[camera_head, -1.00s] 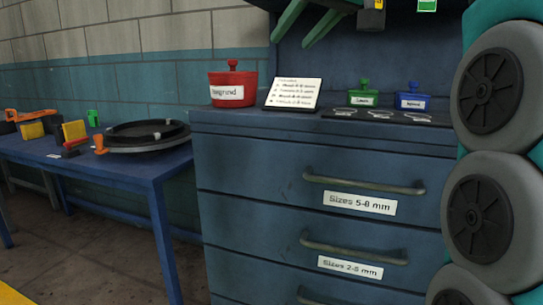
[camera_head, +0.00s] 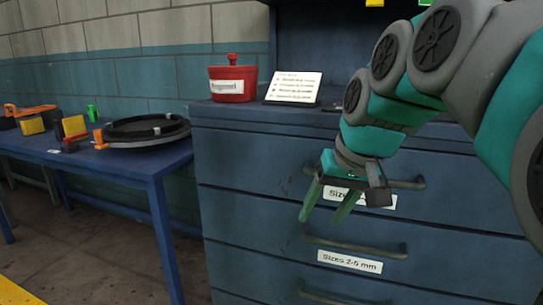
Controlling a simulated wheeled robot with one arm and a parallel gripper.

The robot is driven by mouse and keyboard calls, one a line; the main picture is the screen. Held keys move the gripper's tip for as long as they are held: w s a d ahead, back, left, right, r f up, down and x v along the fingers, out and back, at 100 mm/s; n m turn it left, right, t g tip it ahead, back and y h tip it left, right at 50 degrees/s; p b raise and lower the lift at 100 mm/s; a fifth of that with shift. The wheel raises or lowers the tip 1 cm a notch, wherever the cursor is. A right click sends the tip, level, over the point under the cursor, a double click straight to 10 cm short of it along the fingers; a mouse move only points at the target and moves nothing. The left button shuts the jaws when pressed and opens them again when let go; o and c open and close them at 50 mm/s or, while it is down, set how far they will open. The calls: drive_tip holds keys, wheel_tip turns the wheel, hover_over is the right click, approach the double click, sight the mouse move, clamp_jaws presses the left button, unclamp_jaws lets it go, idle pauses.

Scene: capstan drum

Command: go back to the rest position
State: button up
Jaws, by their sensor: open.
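My gripper (camera_head: 328,207) hangs from my arm in front of the blue drawer cabinet (camera_head: 235,165). Its two green fingers point down and are spread apart, with nothing between them. It is in front of the top drawer and partly covers the label that begins "Sizes". My arm reaches in from the right edge and hides the right part of the cabinet top.
A red lidded pot (camera_head: 232,80) and a tilted white card (camera_head: 293,87) stand on the cabinet. A blue table (camera_head: 130,168) at left bears a round black tray (camera_head: 142,130) and several orange, yellow and green items. Grey floor (camera_head: 80,245) shows below.

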drive_tip(key=s+d+f+g+h, duration=0.1)
drive_tip(key=s+d+f+g, duration=0.1)
drive_tip(key=s+f, duration=0.9)
drive_tip(key=s+d+f+g+h, duration=0.1)
drive_tip(key=s+d+f+g, duration=0.2)
drive_tip(key=s+f, duration=0.9)
drive_tip(key=shift+d+f+m+g+h, duration=0.3)
drive_tip(key=shift+d+f, duration=0.1)
drive_tip(key=shift+f, duration=0.15)
drive_tip(key=shift+s, duration=0.1)
